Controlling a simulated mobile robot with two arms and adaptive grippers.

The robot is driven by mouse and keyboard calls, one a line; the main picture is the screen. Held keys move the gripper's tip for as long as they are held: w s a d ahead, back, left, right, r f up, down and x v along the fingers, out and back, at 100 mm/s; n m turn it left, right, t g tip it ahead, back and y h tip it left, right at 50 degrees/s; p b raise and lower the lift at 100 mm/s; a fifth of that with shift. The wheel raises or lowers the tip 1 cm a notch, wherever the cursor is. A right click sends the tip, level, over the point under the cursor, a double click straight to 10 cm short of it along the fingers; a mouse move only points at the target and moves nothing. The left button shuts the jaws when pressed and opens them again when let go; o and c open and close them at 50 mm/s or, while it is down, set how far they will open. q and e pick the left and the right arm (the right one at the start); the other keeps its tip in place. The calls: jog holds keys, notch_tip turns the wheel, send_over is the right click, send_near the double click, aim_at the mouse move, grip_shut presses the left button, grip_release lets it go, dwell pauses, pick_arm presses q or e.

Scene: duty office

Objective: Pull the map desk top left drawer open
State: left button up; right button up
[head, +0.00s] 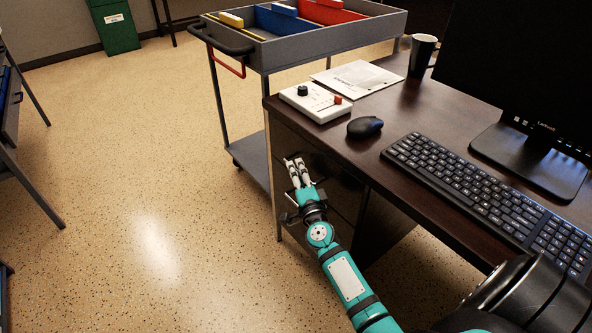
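A dark wood desk (387,179) stands at the right, with a dark drawer front (336,171) under the left part of its top. The front looks flush with the desk, and I see no clear gap. My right gripper (295,162), teal with pale fingers, is at this drawer front, below the desk edge. Its two fingers lie close together and point at the front. The handle is hidden or too dark to see, so I cannot tell whether the fingers grip it. My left gripper is not in view.
On the desk are a white control box (315,102), a mouse (365,127), a keyboard (480,190), papers (357,78), a mug (422,55) and a monitor (530,75). A grey cart (300,52) stands behind.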

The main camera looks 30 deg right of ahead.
jog(key=shift+x, duration=0.8)
grip_shut()
